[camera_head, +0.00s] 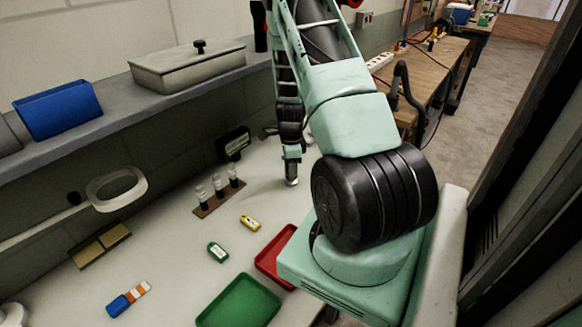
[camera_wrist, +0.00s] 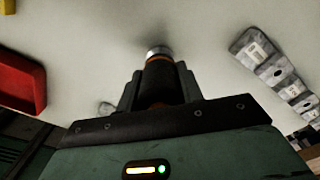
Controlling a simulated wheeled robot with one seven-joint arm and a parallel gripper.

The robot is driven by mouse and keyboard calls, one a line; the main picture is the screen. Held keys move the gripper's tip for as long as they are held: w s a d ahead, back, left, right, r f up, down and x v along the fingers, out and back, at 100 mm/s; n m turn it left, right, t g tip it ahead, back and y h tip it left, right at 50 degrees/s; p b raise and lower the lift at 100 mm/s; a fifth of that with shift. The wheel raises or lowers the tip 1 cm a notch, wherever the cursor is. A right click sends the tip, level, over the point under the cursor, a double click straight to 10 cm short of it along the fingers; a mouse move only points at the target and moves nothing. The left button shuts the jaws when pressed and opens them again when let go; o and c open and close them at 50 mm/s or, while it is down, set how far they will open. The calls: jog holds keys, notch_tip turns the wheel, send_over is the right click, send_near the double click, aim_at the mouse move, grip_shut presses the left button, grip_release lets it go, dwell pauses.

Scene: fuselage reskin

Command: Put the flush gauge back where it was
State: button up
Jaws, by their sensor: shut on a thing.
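My gripper (camera_wrist: 158,80) is shut on a dark cylindrical tool with an orange band and a bright metal tip, which I take as the flush gauge (camera_wrist: 158,52). The tip points away from the wrist, toward the pale bench top. In the head view my gripper (camera_head: 291,157) is low over the bench's far part, with the gauge's metal tip (camera_head: 292,182) just below it. I cannot tell whether the tip touches the bench.
A brown rack (camera_head: 207,211) with several clear vials stands left of my gripper, a dark display box (camera_head: 234,142) behind it. Nearer are yellow (camera_head: 250,223) and green (camera_head: 218,252) small devices, a red tray (camera_head: 263,262) and a green tray (camera_head: 238,302).

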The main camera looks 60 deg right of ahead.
jog(key=shift+f, duration=0.1)
jog(key=o, duration=1)
notch_tip(320, 180, up, 12)
jog(key=shift+r+b, duration=0.15)
jog(key=shift+b, duration=0.55)
